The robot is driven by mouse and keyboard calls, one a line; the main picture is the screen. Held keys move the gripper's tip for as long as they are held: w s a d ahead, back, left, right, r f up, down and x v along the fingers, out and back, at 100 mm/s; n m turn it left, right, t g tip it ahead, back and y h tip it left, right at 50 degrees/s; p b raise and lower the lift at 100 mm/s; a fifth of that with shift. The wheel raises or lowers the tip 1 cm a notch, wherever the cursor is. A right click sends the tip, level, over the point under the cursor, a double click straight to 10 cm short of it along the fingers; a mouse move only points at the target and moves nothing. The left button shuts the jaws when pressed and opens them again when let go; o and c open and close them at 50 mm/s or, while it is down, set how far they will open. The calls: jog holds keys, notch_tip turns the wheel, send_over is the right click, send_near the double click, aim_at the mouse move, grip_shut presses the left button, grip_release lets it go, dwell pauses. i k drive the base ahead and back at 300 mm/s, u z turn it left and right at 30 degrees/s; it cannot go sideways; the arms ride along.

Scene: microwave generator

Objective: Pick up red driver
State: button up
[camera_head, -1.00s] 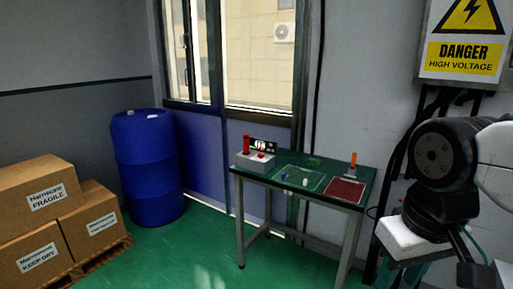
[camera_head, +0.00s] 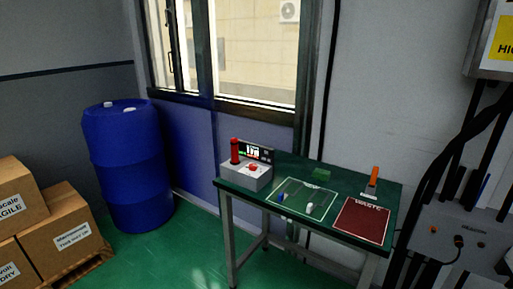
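A red upright cylinder (camera_head: 235,151), which looks like the red driver, stands at the left end of a green-topped table (camera_head: 333,177). It is on or in a grey box (camera_head: 245,176) that also has a red button (camera_head: 253,168) on top. The cylinder's lower end is hard to make out. An upright orange-handled item (camera_head: 375,177) stands on a small pale base at the table's back right. My gripper is not in view.
A small display (camera_head: 255,151) stands behind the grey box. A tray-like outlined area (camera_head: 296,205) holds small blue and white pieces; a red WASTE mat (camera_head: 362,219) lies right. A blue barrel (camera_head: 127,165) and boxes (camera_head: 65,234) stand left. Green floor (camera_head: 185,255) before the table is free.

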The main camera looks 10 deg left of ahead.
aim_at(235, 160)
jog(key=u, duration=0.1)
jog(key=i, duration=0.7)
jog(key=u, duration=0.65)
jog(key=i, duration=0.55)
jog(key=u, duration=0.35)
